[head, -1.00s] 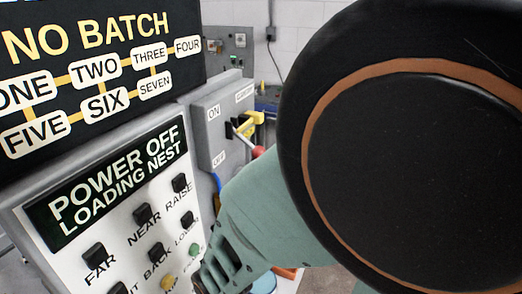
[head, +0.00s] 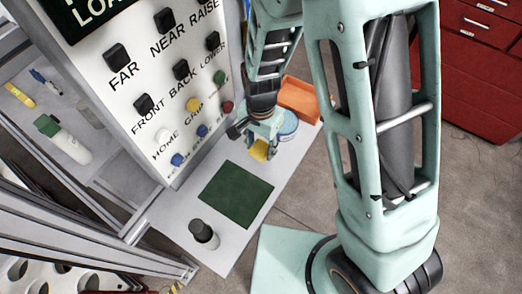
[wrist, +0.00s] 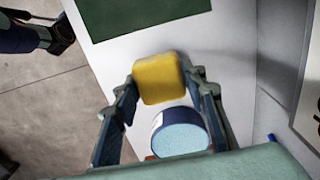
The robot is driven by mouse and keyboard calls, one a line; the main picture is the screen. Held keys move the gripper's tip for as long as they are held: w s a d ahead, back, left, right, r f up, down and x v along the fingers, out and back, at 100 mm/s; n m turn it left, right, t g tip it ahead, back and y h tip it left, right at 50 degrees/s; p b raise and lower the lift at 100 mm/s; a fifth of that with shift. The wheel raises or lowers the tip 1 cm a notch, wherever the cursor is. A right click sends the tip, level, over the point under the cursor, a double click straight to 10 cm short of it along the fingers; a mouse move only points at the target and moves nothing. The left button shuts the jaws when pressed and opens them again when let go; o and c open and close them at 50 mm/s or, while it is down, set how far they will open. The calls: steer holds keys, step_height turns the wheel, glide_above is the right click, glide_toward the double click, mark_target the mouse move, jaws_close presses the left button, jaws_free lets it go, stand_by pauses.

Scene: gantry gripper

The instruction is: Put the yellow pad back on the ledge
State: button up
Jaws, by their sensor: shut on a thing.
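The yellow pad (head: 260,151) is a small rounded block at the tips of my gripper (head: 263,138). In the wrist view the pad (wrist: 157,79) sits between the two fingers of my gripper (wrist: 160,88), which are shut on its sides. The ledge (head: 228,254) is the pale grey shelf along the foot of the control panel. The pad is over the ledge, between the green mat and a blue tub; I cannot tell whether it touches the surface.
A green mat (head: 236,195) lies on the ledge, with a dark-capped container (head: 203,235) near its front. A blue-topped tub (wrist: 180,133) stands close to my fingers. An orange tray (head: 299,98) is behind it. The button panel (head: 160,85) rises along the left.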

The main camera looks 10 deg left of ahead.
mark_target(261, 152)
steer(key=shift+f+b, duration=1)
steer(key=shift+f, duration=0.65)
steer(key=shift+f, duration=0.2)
steer(key=o, duration=1.2)
steer(key=shift+r, duration=0.2)
step_height(261, 152, up, 12)
steer(key=shift+r, duration=0.1)
